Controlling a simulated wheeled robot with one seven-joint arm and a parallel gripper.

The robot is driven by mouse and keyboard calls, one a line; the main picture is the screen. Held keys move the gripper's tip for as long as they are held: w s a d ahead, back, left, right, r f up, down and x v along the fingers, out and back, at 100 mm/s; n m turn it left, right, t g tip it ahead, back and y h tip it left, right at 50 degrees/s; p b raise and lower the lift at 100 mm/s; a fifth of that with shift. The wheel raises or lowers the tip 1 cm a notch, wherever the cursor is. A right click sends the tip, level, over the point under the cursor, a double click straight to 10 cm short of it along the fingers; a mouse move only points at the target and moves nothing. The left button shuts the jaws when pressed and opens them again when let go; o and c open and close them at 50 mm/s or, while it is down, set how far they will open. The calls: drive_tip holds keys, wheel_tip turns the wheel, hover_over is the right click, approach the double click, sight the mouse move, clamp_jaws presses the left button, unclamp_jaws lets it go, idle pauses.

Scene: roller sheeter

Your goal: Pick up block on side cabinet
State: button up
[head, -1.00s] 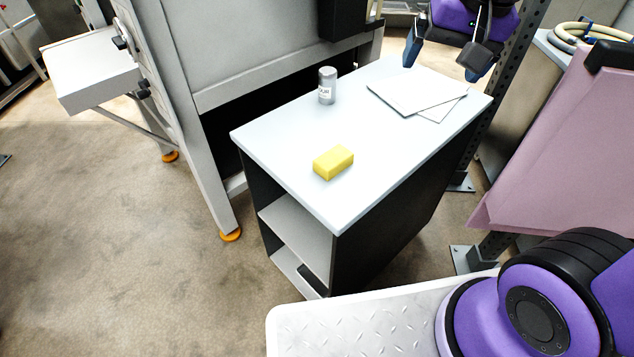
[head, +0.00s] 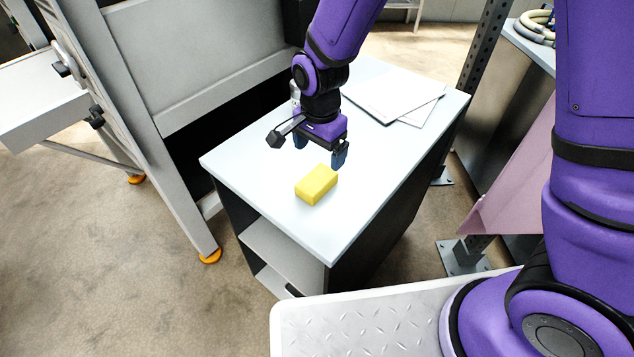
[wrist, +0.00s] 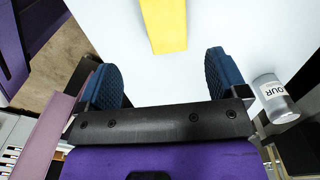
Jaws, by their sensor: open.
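The yellow block (head: 316,185) lies on the white top of the side cabinet (head: 283,228), near its front end. In the wrist view the block (wrist: 165,24) shows ahead of the fingers, roughly midway between them, its far end cut off by the frame. My gripper (head: 320,155) is open and empty, pointing down above the cabinet top, just behind the block in the head view. The two blue fingertips also show in the wrist view (wrist: 165,80), apart from the block.
A grey labelled canister (wrist: 274,99) stands on the cabinet, mostly hidden behind my gripper in the head view. White sheets (head: 395,95) lie at the cabinet's back. A grey machine frame (head: 150,130) stands at left. A dark perforated post (head: 487,50) rises at right.

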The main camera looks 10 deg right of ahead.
hover_over(316, 188)
drive_tip(key=f, duration=0.5)
drive_tip(key=shift+s+d+f, duration=0.25)
drive_tip(key=shift+s+f, duration=0.05)
drive_tip(key=shift+s, duration=0.1)
drive_tip(key=shift+w+a+f, duration=0.1)
drive_tip(key=shift+w+f, duration=0.05)
drive_tip(key=shift+f, duration=1.15)
drive_tip(key=shift+w+a+f, duration=0.1)
drive_tip(key=shift+w+f, duration=0.05)
drive_tip(key=shift+f, duration=1.15)
drive_tip(key=c, duration=1.2)
drive_tip(key=shift+o, duration=0.2)
drive_tip(key=shift+r, duration=0.15)
